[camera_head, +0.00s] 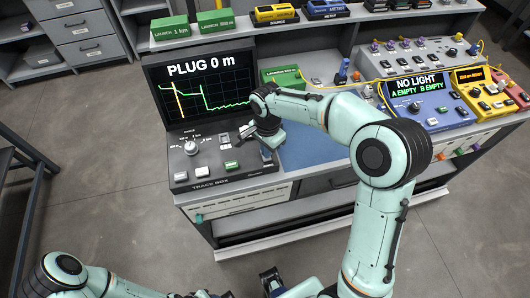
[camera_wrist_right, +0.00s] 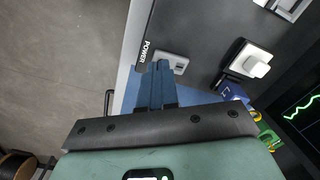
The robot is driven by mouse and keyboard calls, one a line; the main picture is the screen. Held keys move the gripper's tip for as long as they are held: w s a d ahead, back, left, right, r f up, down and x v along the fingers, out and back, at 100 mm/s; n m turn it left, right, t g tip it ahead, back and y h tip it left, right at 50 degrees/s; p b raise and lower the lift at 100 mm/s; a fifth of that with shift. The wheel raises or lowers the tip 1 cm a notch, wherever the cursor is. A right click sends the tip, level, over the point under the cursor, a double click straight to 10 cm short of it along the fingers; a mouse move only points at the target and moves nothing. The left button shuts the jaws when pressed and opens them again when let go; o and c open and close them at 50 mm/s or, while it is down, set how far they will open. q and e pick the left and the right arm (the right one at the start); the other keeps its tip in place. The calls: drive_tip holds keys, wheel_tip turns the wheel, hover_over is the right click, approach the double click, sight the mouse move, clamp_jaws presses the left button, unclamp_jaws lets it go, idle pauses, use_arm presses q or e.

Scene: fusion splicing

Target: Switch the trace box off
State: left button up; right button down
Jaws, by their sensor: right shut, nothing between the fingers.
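The trace box (camera_head: 225,168) stands at the left of the bench, with a knob and several buttons on its sloped panel. Its screen (camera_head: 205,90) is lit and reads "PLUG 0 m" over a green trace with an orange mark. My right gripper (camera_head: 266,150) is over the panel's right end and hides part of it. In the right wrist view its blue fingers (camera_wrist_right: 156,82) are shut and empty. Their tips are close to a grey switch (camera_wrist_right: 170,62) beside the word POWER; I cannot tell whether they touch. I cannot make out my left gripper; only its arm shows at bottom left.
A blue mat (camera_head: 308,150) lies right of the trace box. Green launch boxes (camera_head: 178,30) stand on the shelf behind. A blue unit (camera_head: 425,100) reading "NO LIGHT" and a yellow unit (camera_head: 483,95) stand at the right. A white button (camera_wrist_right: 257,66) is near the fingers.

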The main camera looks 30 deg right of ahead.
use_arm(q)
drive_tip(key=shift+s+f+b, duration=0.25)
drive_tip(key=shift+f+b, duration=0.35)
drive_tip(key=shift+f, duration=0.05)
use_arm(e)
drive_tip(key=shift+f, duration=0.95)
drive_tip(key=shift+r+p, duration=2.2)
drive_tip(key=shift+r, duration=1.4)
use_arm(q)
drive_tip(key=r, duration=0.1)
drive_tip(key=w+r, duration=0.1)
drive_tip(key=r, duration=0.1)
drive_tip(key=w+r, duration=0.1)
drive_tip(key=r, duration=0.1)
drive_tip(key=shift+w, duration=0.2)
drive_tip(key=shift+s+f, duration=0.1)
use_arm(e)
drive_tip(key=shift+f, duration=0.1)
